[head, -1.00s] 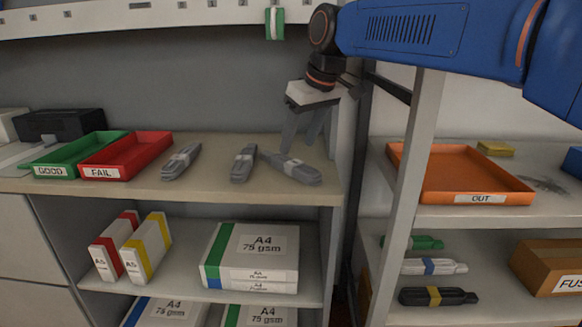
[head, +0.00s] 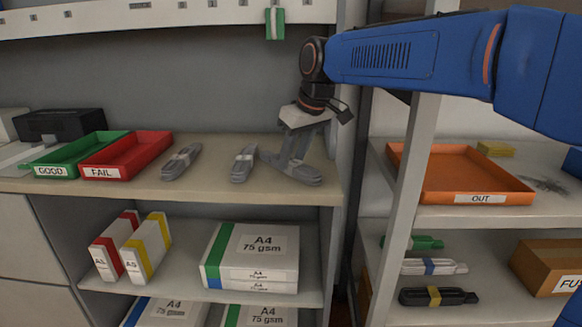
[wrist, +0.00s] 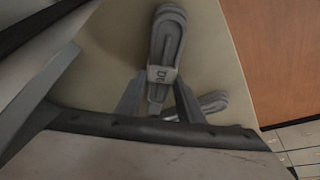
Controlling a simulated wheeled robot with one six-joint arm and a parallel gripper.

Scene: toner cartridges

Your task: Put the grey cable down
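Three grey bundled cables lie on the upper shelf: one on the left (head: 181,162), one in the middle (head: 244,163) and one on the right (head: 297,172). My gripper (head: 290,163) is low over the right cable, fingers pointing down. In the wrist view my gripper (wrist: 160,86) has its fingers on either side of a grey cable (wrist: 168,40) with a label band, with small gaps beside it. It looks open. Part of another grey cable (wrist: 213,101) shows beyond the right finger.
A green GOOD tray (head: 55,171) and a red FAIL tray (head: 104,172) stand at the shelf's left. An upright post (head: 412,170) separates the right shelf, with an orange OUT tray (head: 440,188). Paper packs (head: 250,250) are below.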

